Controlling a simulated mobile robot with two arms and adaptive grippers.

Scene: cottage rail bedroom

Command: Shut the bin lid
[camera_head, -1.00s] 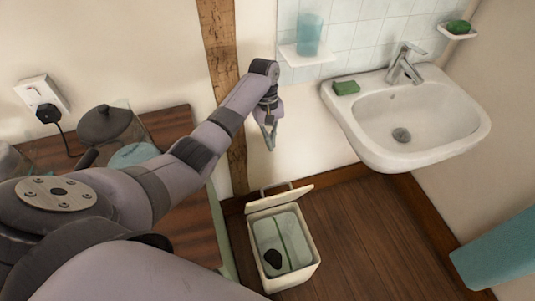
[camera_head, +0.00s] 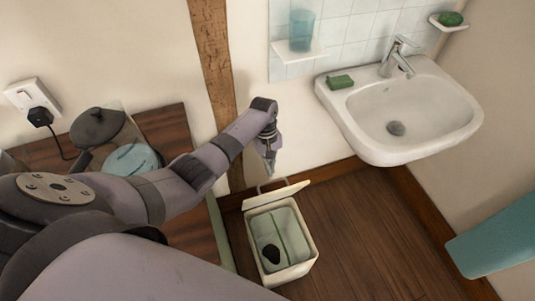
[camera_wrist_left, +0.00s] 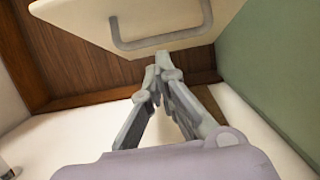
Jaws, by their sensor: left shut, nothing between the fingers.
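The bin (camera_head: 281,247) is a cream box on the wooden floor, with its lid (camera_head: 277,195) raised and tilted at the back edge. Its inside shows a divider and a dark lump. A grey handle sticks up at the lid's far side. My left gripper (camera_head: 271,170) is shut and empty, above and just behind the lid. In the left wrist view, the gripper (camera_wrist_left: 155,73) points at the lid (camera_wrist_left: 135,22) and its grey bar handle (camera_wrist_left: 160,36); a small gap seems to show, but contact is hard to judge. My right gripper is out of view.
A white sink (camera_head: 405,115) hangs on the wall at right, with a shelf (camera_head: 298,52) left of it. A wooden table (camera_head: 178,125) with a kettle (camera_head: 97,127) stands left of the bin. Floor (camera_head: 365,230) right of the bin is clear.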

